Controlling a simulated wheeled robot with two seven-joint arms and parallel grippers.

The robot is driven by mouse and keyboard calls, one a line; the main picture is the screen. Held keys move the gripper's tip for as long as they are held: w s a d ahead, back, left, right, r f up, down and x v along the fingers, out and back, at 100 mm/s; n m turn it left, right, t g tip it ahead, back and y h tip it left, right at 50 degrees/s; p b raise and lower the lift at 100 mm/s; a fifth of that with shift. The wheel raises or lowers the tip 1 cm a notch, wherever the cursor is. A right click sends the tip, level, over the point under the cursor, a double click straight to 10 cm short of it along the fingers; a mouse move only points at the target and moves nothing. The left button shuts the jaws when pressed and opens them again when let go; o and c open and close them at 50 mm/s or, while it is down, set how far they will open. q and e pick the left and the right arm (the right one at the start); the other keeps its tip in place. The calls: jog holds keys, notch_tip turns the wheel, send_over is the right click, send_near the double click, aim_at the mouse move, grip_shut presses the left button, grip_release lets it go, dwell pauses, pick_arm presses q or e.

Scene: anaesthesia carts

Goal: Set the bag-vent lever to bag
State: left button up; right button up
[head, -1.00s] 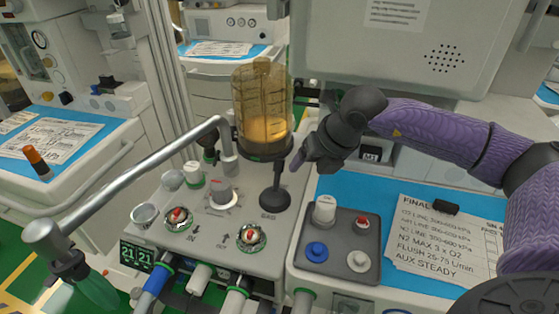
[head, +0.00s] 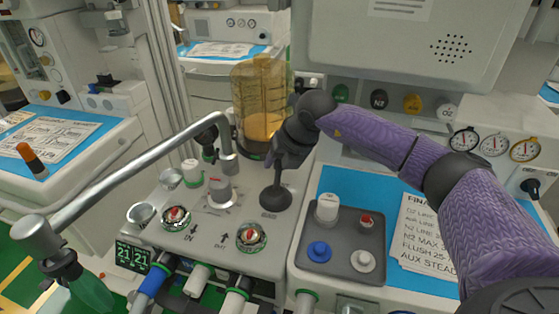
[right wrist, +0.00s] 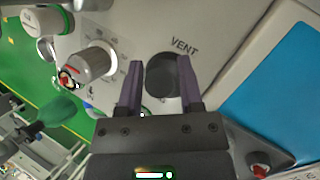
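The bag-vent lever (head: 277,190) is a black stalk on a round black base on the pale absorber top. Its upper part is hidden by my right gripper (head: 284,163) in the head view. The right wrist view shows the lever's dark round knob (right wrist: 163,76) between the two purple fingers of my right gripper (right wrist: 163,85), with the word VENT printed beyond it. The fingers are apart, one on each side of the knob, with a narrow gap at the left finger. I cannot tell whether the right finger touches. My left gripper is not in view.
A grey dial (head: 220,191) and two red-centred valves (head: 251,237) are left of the lever. The amber canister (head: 258,108) stands close behind my gripper. A metal tube (head: 140,173) crosses the left side. A dark panel (head: 343,243) with knobs lies to the right.

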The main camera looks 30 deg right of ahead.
grip_shut()
dwell(1.1)
